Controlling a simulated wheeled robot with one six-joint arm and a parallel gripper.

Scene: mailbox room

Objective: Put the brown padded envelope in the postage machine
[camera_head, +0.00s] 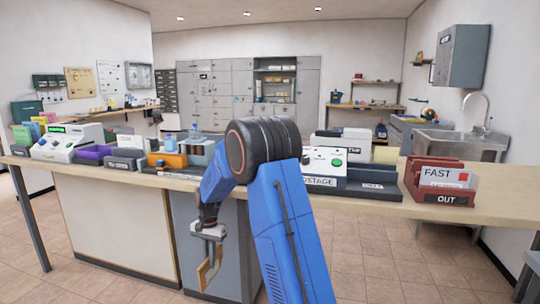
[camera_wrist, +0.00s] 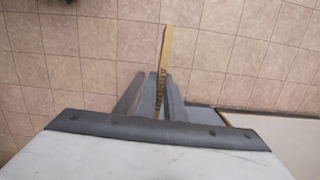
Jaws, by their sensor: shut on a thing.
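The brown padded envelope (camera_head: 207,275) hangs on edge below my gripper (camera_head: 210,235), in front of the counter and below its top. My gripper is shut on it. In the wrist view the envelope (camera_wrist: 166,45) shows as a thin tan strip between the fingers (camera_wrist: 157,90), over the tiled floor. A white postage machine (camera_head: 325,161) with a green button stands on the counter, right of my arm. The label below it reads "POSTAGE", its left end hidden by my arm.
Right of the machine are a dark tray (camera_head: 372,190) and a red rack (camera_head: 441,181) marked FAST and OUT. A white device with a green display (camera_head: 66,142) and several organisers fill the counter's left. Bare counter (camera_head: 515,205) shows at far right.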

